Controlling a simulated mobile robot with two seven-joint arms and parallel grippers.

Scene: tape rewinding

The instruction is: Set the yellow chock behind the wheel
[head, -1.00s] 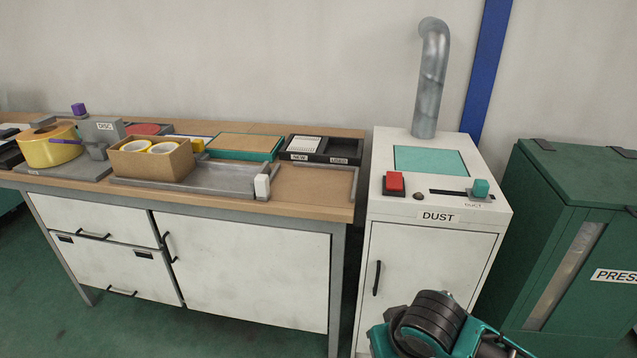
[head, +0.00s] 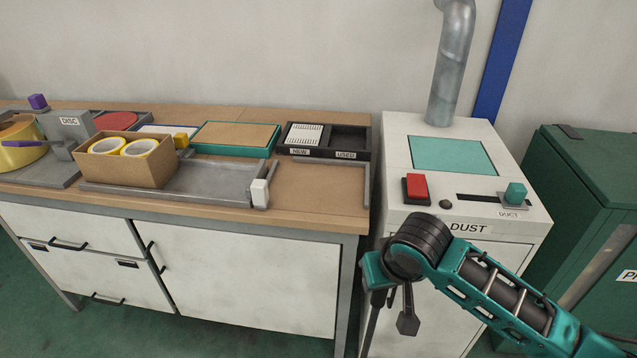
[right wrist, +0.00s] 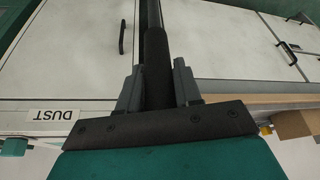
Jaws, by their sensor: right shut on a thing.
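No wheel that I can make out is in view. A small yellow block (head: 181,140) sits on the bench behind the cardboard box; I cannot tell whether it is the chock. My right arm reaches in from the right in the head view, in front of the dust cabinet. In the right wrist view my right gripper (right wrist: 157,76) is shut on a dark rod with a thicker grip (right wrist: 156,50), which runs away from the fingers past the top edge. The rod's far end is out of view there. My left gripper is not in view.
The wooden bench (head: 318,190) carries a cardboard box (head: 130,171) with yellow tape rolls, a grey tray, a disc stand and a black NEW/USED tray (head: 325,154). The white dust cabinet (head: 400,150) has a red button (head: 416,187). A green press (head: 590,180) stands at right.

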